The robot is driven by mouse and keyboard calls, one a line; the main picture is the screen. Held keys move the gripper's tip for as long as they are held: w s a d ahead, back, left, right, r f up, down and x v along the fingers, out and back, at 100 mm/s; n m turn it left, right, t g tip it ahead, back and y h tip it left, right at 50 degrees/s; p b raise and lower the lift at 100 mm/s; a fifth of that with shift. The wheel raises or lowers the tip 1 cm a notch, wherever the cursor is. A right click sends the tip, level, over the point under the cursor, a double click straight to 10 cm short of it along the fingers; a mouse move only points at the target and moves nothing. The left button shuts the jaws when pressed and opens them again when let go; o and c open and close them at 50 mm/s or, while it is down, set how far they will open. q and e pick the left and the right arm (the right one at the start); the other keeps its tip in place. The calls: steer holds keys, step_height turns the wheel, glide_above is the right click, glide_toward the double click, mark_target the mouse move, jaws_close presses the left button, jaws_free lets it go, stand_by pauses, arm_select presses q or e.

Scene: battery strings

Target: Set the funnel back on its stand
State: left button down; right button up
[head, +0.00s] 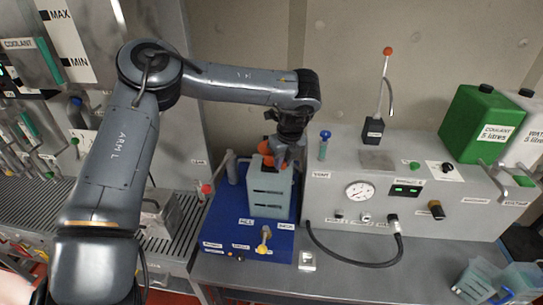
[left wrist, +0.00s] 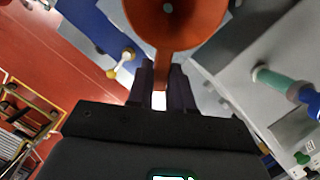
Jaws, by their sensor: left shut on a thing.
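The orange funnel (head: 266,150) is held in my left gripper (head: 283,157), above the top of a grey-green box. In the left wrist view the funnel's wide orange mouth (left wrist: 172,28) fills the top middle. The dark fingers of the left gripper (left wrist: 160,88) are shut on its lower part. Most of the grip is hidden by the wrist in the head view. I cannot make out for certain which thing is the funnel's stand. My right gripper does not show.
The grey-green box (head: 268,197) stands on a blue base (head: 226,228) with a yellow-handled valve (head: 264,240).

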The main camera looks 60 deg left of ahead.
arm_select(q)
steer(key=shift+a+p+v, duration=0.2)
steer(key=shift+p+v, duration=0.35)
steer(key=shift+v, duration=0.35)
steer(key=shift+a+p+v, duration=0.25)
steer(key=shift+p+v, duration=0.3)
steer(key=shift+v, duration=0.4)
